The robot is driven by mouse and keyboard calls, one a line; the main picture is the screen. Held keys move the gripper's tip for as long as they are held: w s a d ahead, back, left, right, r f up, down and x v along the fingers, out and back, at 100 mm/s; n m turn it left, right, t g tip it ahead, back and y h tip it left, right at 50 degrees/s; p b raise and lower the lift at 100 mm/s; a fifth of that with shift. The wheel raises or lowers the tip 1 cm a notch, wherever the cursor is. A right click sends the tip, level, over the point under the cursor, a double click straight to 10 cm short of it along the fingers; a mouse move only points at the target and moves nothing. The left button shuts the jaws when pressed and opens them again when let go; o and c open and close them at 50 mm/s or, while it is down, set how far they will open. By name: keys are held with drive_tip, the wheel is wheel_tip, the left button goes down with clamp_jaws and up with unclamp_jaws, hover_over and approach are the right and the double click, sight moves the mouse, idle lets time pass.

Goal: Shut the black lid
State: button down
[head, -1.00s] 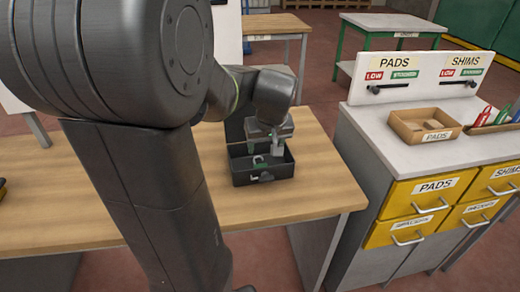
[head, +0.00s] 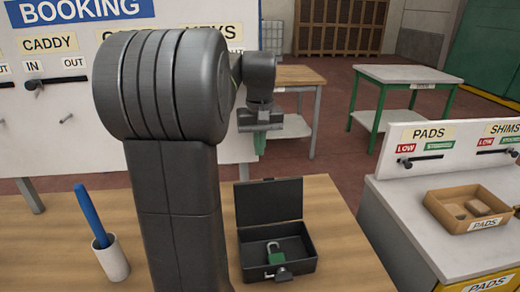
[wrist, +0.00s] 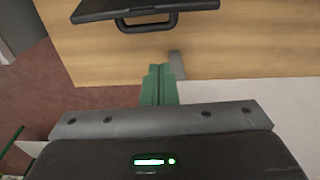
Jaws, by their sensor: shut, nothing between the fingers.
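The black box (head: 308,252) stands on the wooden table with its black lid (head: 268,201) open, upright at the back. A green padlock (head: 275,256) with a grey shackle lies inside the box. A latch (head: 280,273) shows on the box's front. My gripper (head: 260,145) hangs above and behind the lid, apart from it, pointing down. In the wrist view its green fingers (wrist: 160,86) are together and empty. A black panel with a loop handle (wrist: 150,24) shows at the top of that view, probably the lid from behind.
A white cup (head: 112,259) holding a blue stick stands on the table left of my arm. A booking board (head: 75,105) stands behind the table. At right, a cabinet carries a cardboard tray (head: 465,209). The table around the box looks clear.

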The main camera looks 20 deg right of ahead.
sight(268, 199)
drive_tip(key=s+f+p, duration=0.1)
drive_tip(key=s+f, duration=0.2)
drive_tip(key=f, duration=0.4)
drive_tip(key=shift+a, duration=0.3)
drive_tip(key=shift+s, duration=0.1)
